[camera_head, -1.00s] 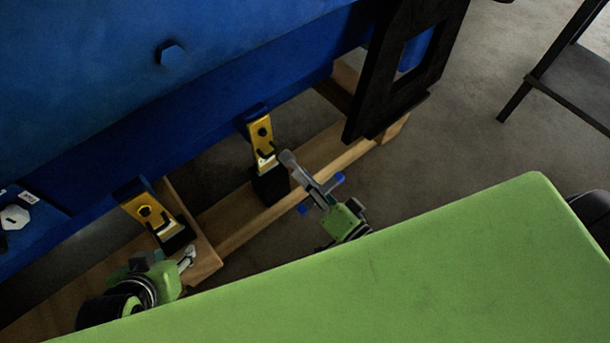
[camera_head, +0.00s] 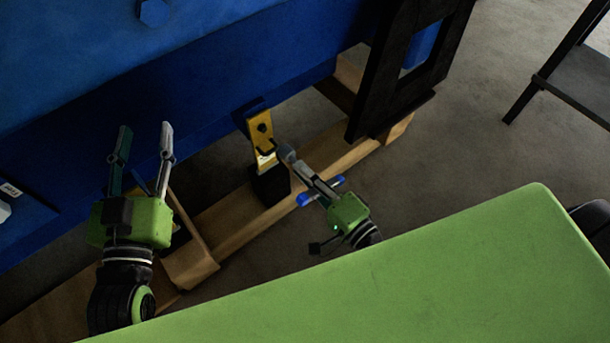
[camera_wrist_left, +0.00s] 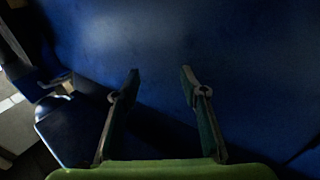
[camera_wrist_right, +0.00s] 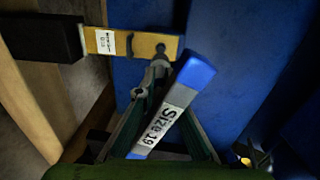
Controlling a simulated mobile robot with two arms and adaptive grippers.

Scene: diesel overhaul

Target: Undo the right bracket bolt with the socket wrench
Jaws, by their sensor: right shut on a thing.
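The right yellow bracket (camera_head: 261,131) hangs under the blue engine above a black mount. It also shows in the right wrist view (camera_wrist_right: 128,42), where its dark bolt (camera_wrist_right: 160,48) sits near its right end. My right gripper (camera_head: 297,166) is shut on the socket wrench, whose blue handle (camera_head: 305,199) crosses the fingers. Its "Size 19" label (camera_wrist_right: 157,128) faces the right wrist camera. The grey tip ahead of the fingers is close to the bolt; I cannot tell whether they touch. My left gripper (camera_head: 141,150) is open and empty, pointing at the blue engine side.
The blue engine (camera_head: 220,70) fills the upper left, resting above a wooden frame (camera_head: 247,222). A black frame (camera_head: 392,85) stands right of the bracket. A green surface (camera_head: 400,280) covers the lower right. Open floor (camera_head: 460,140) lies between it and a dark table.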

